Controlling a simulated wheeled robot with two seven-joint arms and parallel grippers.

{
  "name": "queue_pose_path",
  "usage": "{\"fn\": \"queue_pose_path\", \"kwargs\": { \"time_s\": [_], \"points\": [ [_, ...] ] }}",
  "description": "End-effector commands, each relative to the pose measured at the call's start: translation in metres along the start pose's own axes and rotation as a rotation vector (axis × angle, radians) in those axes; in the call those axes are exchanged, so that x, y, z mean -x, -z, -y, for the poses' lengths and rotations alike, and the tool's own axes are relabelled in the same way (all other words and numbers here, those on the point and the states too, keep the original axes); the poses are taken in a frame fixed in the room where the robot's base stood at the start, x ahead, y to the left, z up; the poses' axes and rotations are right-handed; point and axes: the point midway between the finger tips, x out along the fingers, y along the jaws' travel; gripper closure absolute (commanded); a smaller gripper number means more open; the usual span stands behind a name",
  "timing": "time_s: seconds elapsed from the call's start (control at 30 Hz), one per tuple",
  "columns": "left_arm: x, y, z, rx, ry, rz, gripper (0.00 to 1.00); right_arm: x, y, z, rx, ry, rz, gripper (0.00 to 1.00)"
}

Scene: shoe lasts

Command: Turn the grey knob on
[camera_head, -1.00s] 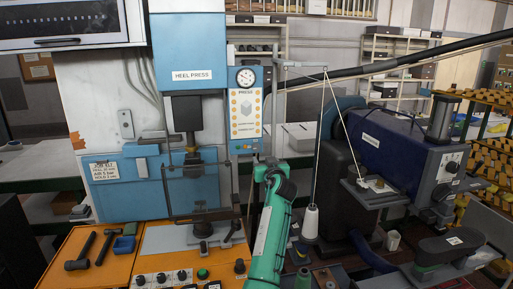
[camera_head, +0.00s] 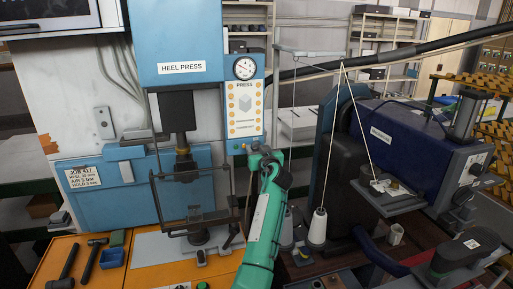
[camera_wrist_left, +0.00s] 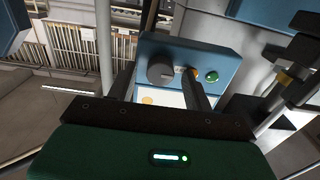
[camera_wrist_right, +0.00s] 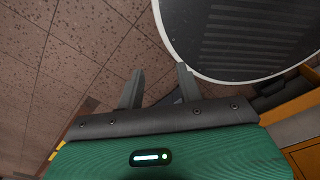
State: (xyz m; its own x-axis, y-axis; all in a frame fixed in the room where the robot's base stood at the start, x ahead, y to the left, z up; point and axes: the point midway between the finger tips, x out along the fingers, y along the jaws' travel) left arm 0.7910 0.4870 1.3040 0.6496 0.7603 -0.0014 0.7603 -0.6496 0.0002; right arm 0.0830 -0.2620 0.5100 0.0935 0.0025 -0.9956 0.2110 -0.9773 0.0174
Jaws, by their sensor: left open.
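The grey knob (camera_wrist_left: 160,69) is round and sits on a blue panel (camera_wrist_left: 190,48) in the left wrist view, beside a green button (camera_wrist_left: 212,76). My left gripper (camera_wrist_left: 158,78) is open and empty, with its two fingers spread on either side of the knob in that picture. I cannot tell how far the fingertips are from it. In the head view, my left gripper (camera_head: 256,150) is at the lower edge of the PRESS panel (camera_head: 244,110), and the knob cannot be made out there. My right gripper (camera_wrist_right: 160,75) is open and empty in its wrist view.
The heel press (camera_head: 180,45) stands left of my left arm. Right of it are a thread cone (camera_head: 317,230) and a blue machine (camera_head: 415,145). Hammers and a blue tray (camera_head: 112,258) lie on the orange bench. Tiled floor shows below my right gripper.

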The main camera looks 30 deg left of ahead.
Motion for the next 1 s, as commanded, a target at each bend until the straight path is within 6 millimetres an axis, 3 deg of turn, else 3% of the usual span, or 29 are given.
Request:
{"fn": "queue_pose_path", "kwargs": {
  "time_s": [0.17,0.4,0.77,1.0],
  "points": [
    [0.000,0.000,0.000,0.000,0.000,0.000,0.48,0.000,-0.005,-0.002,0.001,-0.002,0.007,0.64],
    [0.000,0.000,0.000,-0.001,0.000,0.000,0.93,0.000,-0.006,-0.005,0.002,-0.005,0.008,0.64],
    [0.000,-0.001,0.000,-0.050,0.000,-0.001,0.93,-0.004,-0.003,0.000,0.003,0.000,0.004,0.64],
    [-0.001,-0.002,0.000,-0.201,0.001,-0.001,0.93,-0.014,-0.002,0.006,0.000,0.007,0.001,0.64]
  ]
}}
